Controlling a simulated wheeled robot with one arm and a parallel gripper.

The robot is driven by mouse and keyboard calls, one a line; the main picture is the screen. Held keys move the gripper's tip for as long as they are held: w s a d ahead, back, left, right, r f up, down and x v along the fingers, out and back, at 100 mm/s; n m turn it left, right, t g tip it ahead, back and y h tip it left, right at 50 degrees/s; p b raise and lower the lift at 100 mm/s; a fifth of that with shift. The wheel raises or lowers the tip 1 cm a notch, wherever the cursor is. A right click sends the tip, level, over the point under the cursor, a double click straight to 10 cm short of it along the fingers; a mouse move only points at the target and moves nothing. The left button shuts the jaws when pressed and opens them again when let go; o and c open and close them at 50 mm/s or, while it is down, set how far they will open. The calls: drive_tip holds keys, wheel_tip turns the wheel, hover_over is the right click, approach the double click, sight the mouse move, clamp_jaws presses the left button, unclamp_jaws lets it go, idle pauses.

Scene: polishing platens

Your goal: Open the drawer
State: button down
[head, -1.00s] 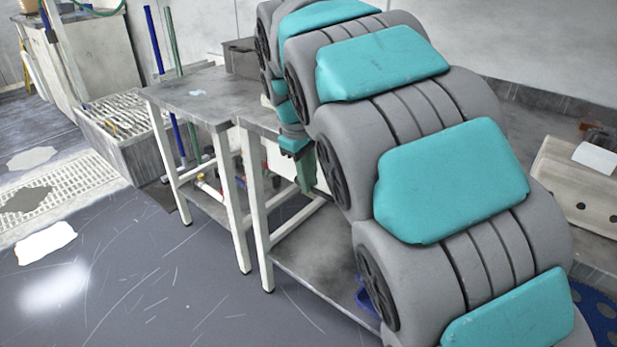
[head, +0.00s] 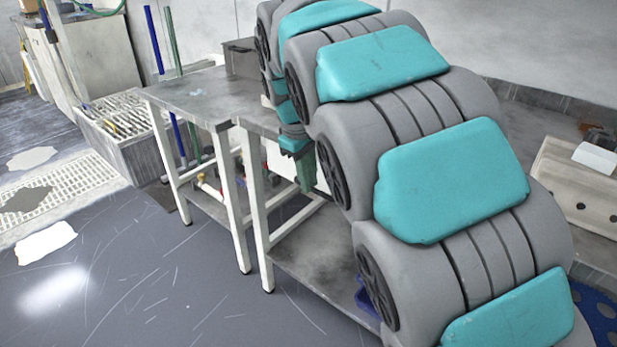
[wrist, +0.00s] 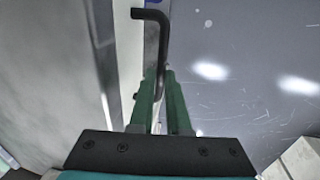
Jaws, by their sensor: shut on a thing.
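In the wrist view, a dark bar handle (wrist: 151,15) stands out from a pale front panel (wrist: 125,50), which I take for the drawer front. The green fingers of my gripper (wrist: 160,80) are shut on the bar of the handle, toward its near end. The far bend of the handle is clear of the fingers. In the head view, my gripper (head: 304,165) shows partly, low beside the work table; my arm hides the handle and most of the drawer there. I cannot tell how far the drawer is out.
A grey-topped table with white legs (head: 195,92) stands left of my arm, with a grey box (head: 241,58) at its back. Open dark floor (head: 160,265) lies in front. A slatted bin (head: 120,125) is at the left. A beige unit (head: 570,190) stands at the right.

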drive_tip(key=s+a+b, duration=0.4)
drive_tip(key=s+a, duration=1.1)
drive_tip(key=s, duration=0.4)
drive_tip(key=shift+s+a, duration=0.15)
drive_tip(key=shift+s, duration=0.1)
drive_tip(key=c, duration=0.9)
unclamp_jaws()
drive_tip(key=shift+r, duration=0.1)
drive_tip(key=shift+s+a+r, duration=0.15)
drive_tip(key=shift+s+r, duration=0.05)
drive_tip(key=shift+r, duration=1.05)
drive_tip(key=shift+s+a+r, duration=0.15)
drive_tip(key=shift+r, duration=1.05)
drive_tip(key=shift+s+a+r, duration=0.15)
drive_tip(key=shift+s+r, duration=0.05)
drive_tip(key=shift+r, duration=1.05)
